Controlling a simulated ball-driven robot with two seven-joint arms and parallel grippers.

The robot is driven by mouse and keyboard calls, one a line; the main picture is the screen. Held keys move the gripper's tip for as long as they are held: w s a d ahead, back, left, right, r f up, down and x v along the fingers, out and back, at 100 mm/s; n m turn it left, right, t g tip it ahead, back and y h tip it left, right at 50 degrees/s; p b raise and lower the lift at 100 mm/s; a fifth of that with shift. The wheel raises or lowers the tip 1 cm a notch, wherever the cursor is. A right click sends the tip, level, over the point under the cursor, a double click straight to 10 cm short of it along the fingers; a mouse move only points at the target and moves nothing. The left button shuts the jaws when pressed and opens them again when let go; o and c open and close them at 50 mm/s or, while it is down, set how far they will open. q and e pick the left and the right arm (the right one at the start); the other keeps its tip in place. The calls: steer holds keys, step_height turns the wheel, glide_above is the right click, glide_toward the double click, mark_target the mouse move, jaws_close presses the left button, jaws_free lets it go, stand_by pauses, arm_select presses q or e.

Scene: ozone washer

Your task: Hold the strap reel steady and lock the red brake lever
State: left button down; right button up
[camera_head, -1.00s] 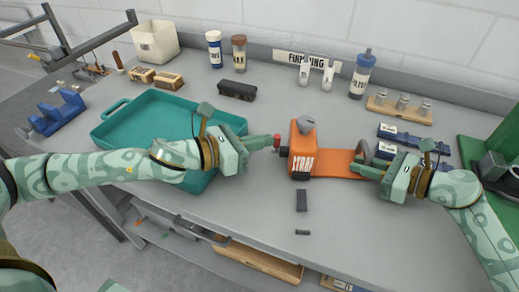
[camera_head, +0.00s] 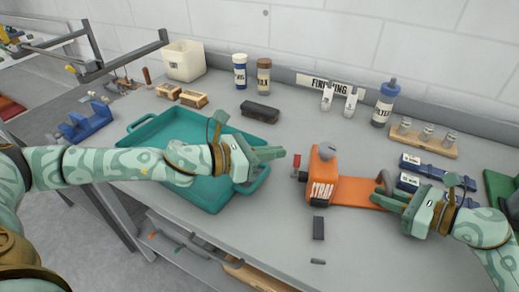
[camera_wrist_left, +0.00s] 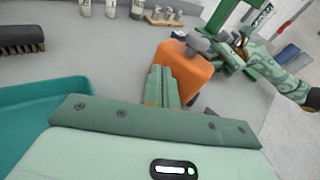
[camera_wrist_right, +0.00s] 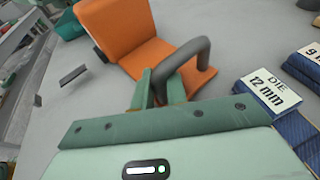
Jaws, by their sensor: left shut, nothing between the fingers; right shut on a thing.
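The orange strap reel (camera_head: 323,187), marked STRAP, stands on the bench with a grey knob on top and a flat orange base reaching right. Its red brake lever (camera_head: 297,161) sticks up at its left side; whether it is locked I cannot tell. My left gripper (camera_head: 283,153) is shut and empty, just left of the lever with a small gap. In the left wrist view its fingers cover part of the reel (camera_wrist_left: 180,68), and the lever is hidden. My right gripper (camera_head: 376,196) is shut on the reel's dark handle (camera_wrist_right: 184,58).
A teal tray (camera_head: 150,124) lies under my left arm. A black brush (camera_head: 260,111), bottles (camera_head: 384,103) and a wooden holder (camera_head: 423,140) stand behind. Blue die boxes (camera_head: 423,167) lie near my right gripper. A dark block (camera_head: 318,228) lies in front of the reel.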

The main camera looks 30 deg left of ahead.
arm_select(q)
steer(key=s+a+r, duration=0.3)
steer(key=a+r, duration=0.1)
steer(key=a, duration=0.1)
steer(key=shift+a, duration=0.35)
arm_select(e)
steer(key=o, duration=0.8)
steer(key=shift+o, duration=0.2)
